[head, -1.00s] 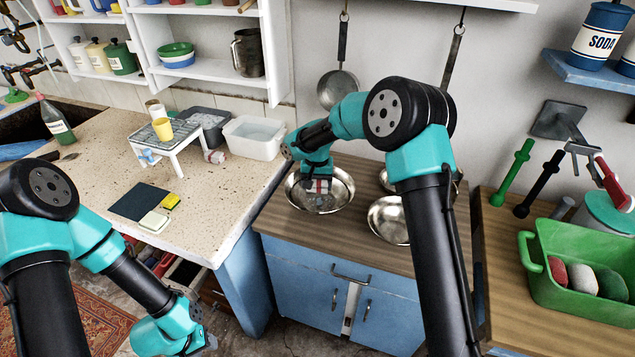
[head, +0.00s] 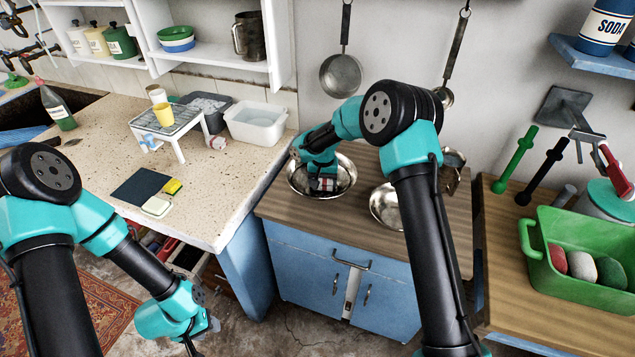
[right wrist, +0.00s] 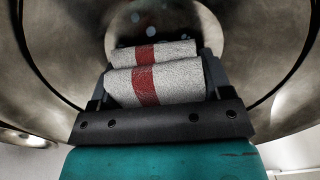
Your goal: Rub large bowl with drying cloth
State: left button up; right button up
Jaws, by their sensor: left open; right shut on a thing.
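The large bowl (head: 344,164) is a shiny metal bowl at the left of the wooden counter in the head view. Its inner wall (right wrist: 60,45) fills the right wrist view, with several pale spots on its bottom. My right gripper (head: 322,184) reaches down into the bowl and is shut on the drying cloth (right wrist: 150,85), a folded whitish cloth with a red stripe. The cloth is low in the bowl, toward its near side; its contact with the metal is hidden. My left gripper (head: 203,336) is open and empty, low in front of the blue-legged counter.
A second metal bowl (head: 385,207) stands right of the large bowl, partly behind my right arm. A speckled counter (head: 100,165) holds a small white rack (head: 187,123) and a white tub (head: 259,138). A green basket (head: 575,298) stands at the right.

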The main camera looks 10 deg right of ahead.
jog(key=shift+w+d, duration=0.25)
jog(key=shift+d, duration=0.15)
jog(key=shift+w, duration=0.15)
jog(key=shift+s+a, duration=1.05)
jog(key=shift+a, duration=0.2)
jog(key=shift+w+d, duration=1.25)
jog(key=s+a, duration=0.2)
jog(key=shift+a, duration=0.35)
jog(key=shift+s+a+r, duration=0.1)
jog(key=shift+s, duration=0.1)
jog(key=shift+r, duration=3.95)
